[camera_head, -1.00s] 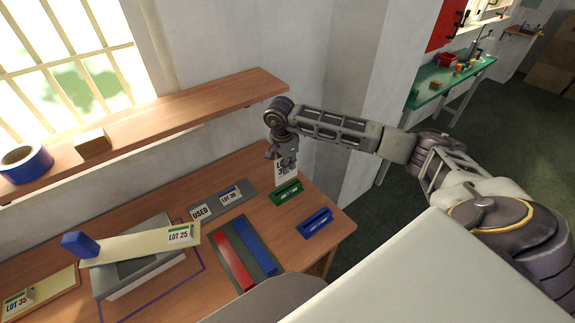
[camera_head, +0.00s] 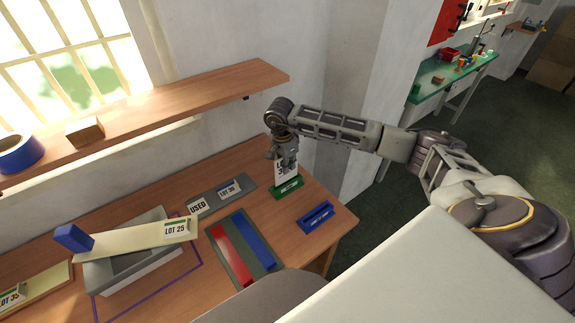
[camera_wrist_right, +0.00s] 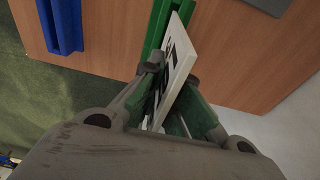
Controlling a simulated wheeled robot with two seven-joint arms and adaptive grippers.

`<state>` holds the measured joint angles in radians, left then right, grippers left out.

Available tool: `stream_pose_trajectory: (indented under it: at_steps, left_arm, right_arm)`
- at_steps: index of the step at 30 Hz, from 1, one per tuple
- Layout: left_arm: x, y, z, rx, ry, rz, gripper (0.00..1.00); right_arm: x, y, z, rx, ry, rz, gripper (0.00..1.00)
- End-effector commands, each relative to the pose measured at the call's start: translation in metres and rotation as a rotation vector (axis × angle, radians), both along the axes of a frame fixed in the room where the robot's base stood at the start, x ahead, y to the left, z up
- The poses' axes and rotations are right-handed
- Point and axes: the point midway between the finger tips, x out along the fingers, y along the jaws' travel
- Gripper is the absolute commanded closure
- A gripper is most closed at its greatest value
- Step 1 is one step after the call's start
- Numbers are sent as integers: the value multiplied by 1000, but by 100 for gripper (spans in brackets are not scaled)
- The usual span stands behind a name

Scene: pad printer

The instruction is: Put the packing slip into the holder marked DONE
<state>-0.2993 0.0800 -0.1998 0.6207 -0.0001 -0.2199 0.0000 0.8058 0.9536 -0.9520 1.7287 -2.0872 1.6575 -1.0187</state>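The packing slip (camera_head: 281,171) is a thin white card with black LOT lettering, held upright in my right gripper (camera_head: 286,156). In the right wrist view the slip (camera_wrist_right: 179,62) stands between the fingertips of the right gripper (camera_wrist_right: 172,75), which look shut on it. The green holder (camera_head: 286,188) is right below the slip, whose lower edge meets or overlaps it in the head view. I cannot tell whether the slip is in its slot. The green holder (camera_wrist_right: 157,25) also shows beyond the fingers. The holders' markings are too small to read. My left gripper is out of view.
A blue holder (camera_head: 316,220) stands to the right, near the table edge. A tray with a red bar (camera_head: 231,254) and a blue bar (camera_head: 254,242) lies left of it. A grey plate (camera_head: 217,196) with USED and LOT cards is further left. A wooden shelf (camera_head: 190,98) runs above.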

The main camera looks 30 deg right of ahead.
Motion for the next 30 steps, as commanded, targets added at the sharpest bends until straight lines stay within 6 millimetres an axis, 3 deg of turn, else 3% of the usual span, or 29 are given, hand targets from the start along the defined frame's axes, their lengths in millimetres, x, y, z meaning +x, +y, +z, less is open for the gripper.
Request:
stream_pose_trajectory:
  at_steps: [30]
  left_arm:
    - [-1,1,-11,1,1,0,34]
  right_arm:
    - [0,0,-14,0,0,0,100]
